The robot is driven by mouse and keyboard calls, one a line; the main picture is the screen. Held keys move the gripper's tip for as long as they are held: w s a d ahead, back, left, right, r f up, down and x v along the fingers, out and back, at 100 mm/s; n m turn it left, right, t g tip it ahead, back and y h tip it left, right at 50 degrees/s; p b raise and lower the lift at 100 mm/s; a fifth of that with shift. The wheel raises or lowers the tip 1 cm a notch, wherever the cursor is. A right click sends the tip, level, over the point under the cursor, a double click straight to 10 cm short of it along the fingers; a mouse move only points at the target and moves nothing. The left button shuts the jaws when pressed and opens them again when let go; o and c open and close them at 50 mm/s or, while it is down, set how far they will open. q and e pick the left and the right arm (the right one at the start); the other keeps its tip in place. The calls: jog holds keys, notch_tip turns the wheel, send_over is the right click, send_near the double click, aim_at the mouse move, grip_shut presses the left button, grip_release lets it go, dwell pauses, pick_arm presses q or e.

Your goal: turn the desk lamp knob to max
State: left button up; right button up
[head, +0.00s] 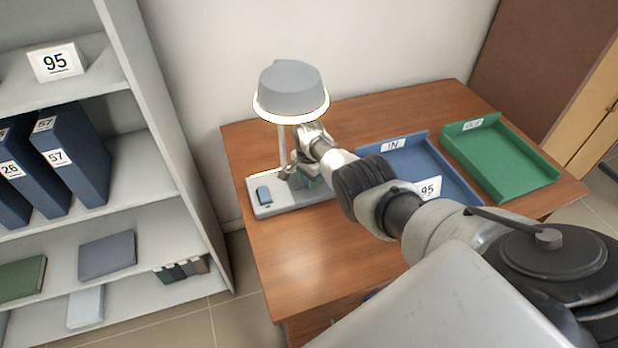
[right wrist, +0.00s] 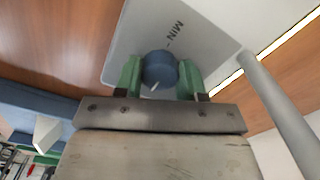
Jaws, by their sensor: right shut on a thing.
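The desk lamp (head: 291,90) stands at the back left of the desk, its grey shade rimmed with bright light. Its pale base (head: 268,209) has a small blue piece on the left. In the right wrist view, the round blue knob (right wrist: 160,68) sits on the lamp base (right wrist: 128,45), with a white mark near its lower edge and "MIN -" printed beside it. My right gripper (right wrist: 161,80) is shut on the knob, a green finger on each side. In the head view, the right gripper (head: 303,178) is over the base and hides the knob. My left gripper is out of view.
A blue "IN" tray (head: 415,152) and a green "OUT" tray (head: 500,160) lie on the right of the wooden desk (head: 290,255). My right arm crosses the desk. A shelf unit with binders (head: 75,160) stands at left. The desk's front left is clear.

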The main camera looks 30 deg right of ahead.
jog(key=shift+w+d+r+m, duration=0.1)
jog(key=shift+w+r+m, duration=0.05)
jog(key=shift+m, duration=0.95)
jog(key=o, duration=0.9)
notch_tip(320, 180, up, 6)
jog(key=p, duration=0.4)
jog(key=shift+r, duration=0.7)
